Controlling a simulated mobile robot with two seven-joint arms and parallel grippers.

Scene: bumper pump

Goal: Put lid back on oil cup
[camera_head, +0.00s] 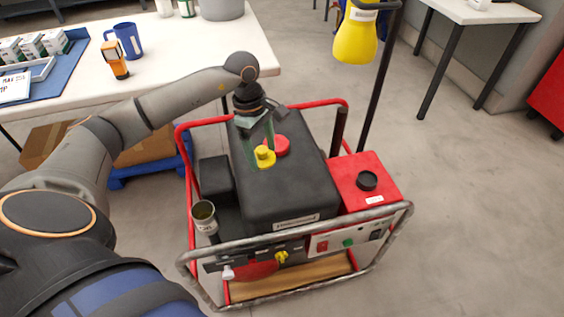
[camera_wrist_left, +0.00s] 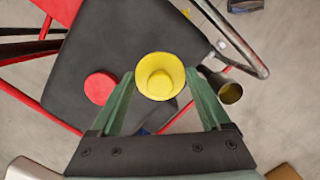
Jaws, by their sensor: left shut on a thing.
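The yellow lid (camera_head: 264,156) is held between the green fingers of my left gripper (camera_head: 258,141), above the black top of the pump machine (camera_head: 290,185). In the left wrist view the yellow lid (camera_wrist_left: 160,76) sits between the two fingertips (camera_wrist_left: 160,84), its round face toward the camera. The oil cup (camera_head: 204,213) is a metal cup, open at the top, at the machine's front left corner. It also shows in the left wrist view (camera_wrist_left: 230,92), right of the fingers and apart from the lid. My right gripper is in neither view.
A red round cap (camera_head: 278,146) lies on the black top beside the lid. A red and metal tube frame (camera_head: 405,215) surrounds the machine. A red box with a black cap (camera_head: 366,181) stands at its right. A white table (camera_head: 190,55) with a blue mug (camera_head: 128,42) is behind left.

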